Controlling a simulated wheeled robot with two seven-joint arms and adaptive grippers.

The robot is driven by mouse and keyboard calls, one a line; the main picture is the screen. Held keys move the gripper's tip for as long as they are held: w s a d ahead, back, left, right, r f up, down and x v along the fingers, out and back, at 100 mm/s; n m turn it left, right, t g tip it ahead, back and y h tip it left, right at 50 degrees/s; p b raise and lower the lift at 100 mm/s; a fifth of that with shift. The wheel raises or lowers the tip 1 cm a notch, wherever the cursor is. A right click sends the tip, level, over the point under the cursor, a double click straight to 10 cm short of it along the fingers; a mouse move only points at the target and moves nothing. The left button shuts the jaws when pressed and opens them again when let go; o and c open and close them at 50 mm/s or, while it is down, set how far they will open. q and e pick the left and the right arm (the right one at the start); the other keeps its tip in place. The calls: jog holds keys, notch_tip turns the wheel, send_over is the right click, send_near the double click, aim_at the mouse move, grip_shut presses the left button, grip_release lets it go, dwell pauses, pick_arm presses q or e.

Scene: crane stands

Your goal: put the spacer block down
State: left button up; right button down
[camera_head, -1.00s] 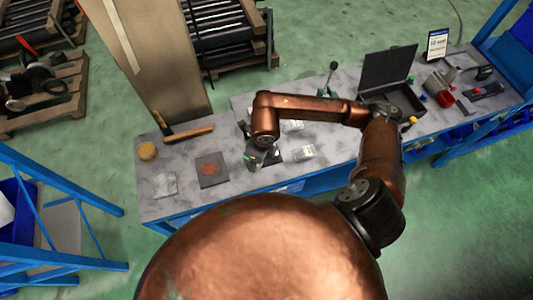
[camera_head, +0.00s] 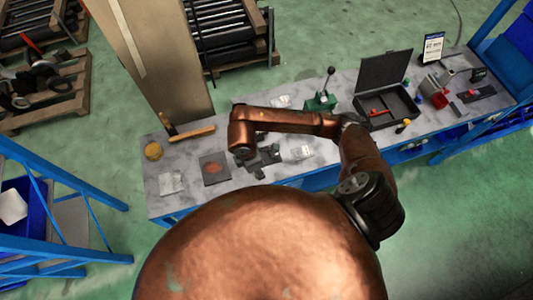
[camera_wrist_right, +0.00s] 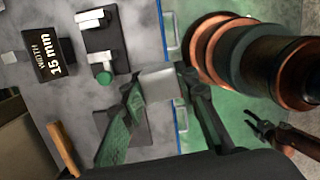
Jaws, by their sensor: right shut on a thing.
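In the right wrist view, my right gripper (camera_wrist_right: 160,76) is shut on a pale grey block, the spacer block (camera_wrist_right: 159,86), which sits between the fingertips. The gripper hangs over the grey bench, close to its front edge; I cannot tell whether the block touches the bench. A dark plate (camera_wrist_right: 136,135) lies partly hidden behind the fingers. In the head view my copper right arm hides most of the gripper, and the block cannot be made out. My left gripper (camera_wrist_right: 252,119) shows at the right of the wrist view, open and empty over the green floor.
A black "15 mm WIDTH" sign (camera_wrist_right: 55,57) and a dark fixture (camera_wrist_right: 106,40) with pale blocks and a green knob are near the gripper.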

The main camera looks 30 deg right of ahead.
jog(key=shift+m, duration=0.5)
jog(key=shift+w+d, duration=0.15)
jog(key=w+d+f+p, duration=0.2)
jog(key=w+d+f, duration=0.2)
jog(key=w+d, duration=0.25)
jog(key=p, duration=0.1)
send_over(266, 155)
jog(key=a, duration=0.1)
jog(key=f, duration=0.4)
jog(key=shift+s+f, duration=0.25)
jog(key=shift+f, duration=0.15)
jog(key=shift+w+d+f, duration=0.15)
jog(key=shift+f, duration=0.1)
notch_tip(266, 155, down, 3)
jog(key=shift+w+d+p, duration=0.1)
jog(key=shift+w+p, duration=0.05)
jog(key=shift+p, duration=0.3)
jog(key=shift+f, duration=0.3)
jog(key=shift+f, duration=0.1)
